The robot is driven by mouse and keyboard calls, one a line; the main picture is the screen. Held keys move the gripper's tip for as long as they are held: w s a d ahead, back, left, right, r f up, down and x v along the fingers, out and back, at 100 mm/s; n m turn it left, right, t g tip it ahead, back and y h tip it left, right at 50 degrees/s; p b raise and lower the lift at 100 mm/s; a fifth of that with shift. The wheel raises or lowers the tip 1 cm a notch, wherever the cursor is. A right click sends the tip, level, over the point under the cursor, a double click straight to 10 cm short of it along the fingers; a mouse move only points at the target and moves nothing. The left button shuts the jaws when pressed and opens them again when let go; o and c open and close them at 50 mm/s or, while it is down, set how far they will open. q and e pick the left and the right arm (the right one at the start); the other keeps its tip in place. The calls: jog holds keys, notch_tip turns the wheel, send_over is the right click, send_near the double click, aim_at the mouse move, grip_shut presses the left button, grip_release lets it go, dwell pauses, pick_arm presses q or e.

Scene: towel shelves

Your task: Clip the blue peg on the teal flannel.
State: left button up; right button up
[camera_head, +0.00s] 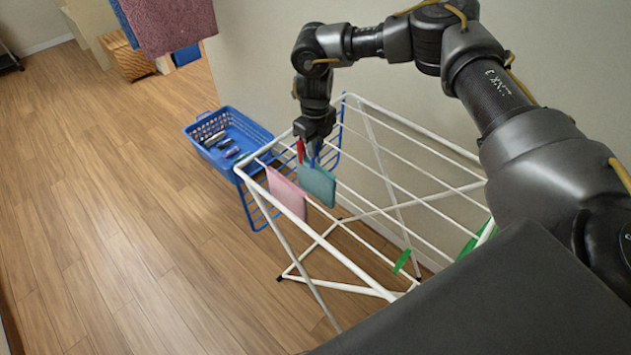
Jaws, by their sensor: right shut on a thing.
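The teal flannel (318,186) hangs over a rail of the white drying rack. My right gripper (314,138) is directly above its top edge, pointing down, shut on the blue peg (315,152). Only part of the peg shows below the fingers. The peg's lower end meets the top edge of the flannel in the picture; I cannot tell whether it grips the cloth. My left gripper is out of view.
A blue basket (228,138) with several small items stands behind the white rack (352,268). Green pieces (402,261) show at the rack's near side. Wooden floor is clear at left.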

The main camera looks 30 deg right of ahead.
jog(key=shift+f+b, duration=0.4)
jog(key=shift+f, duration=0.55)
jog(key=o, duration=1.2)
jog(key=shift+r, duration=0.1)
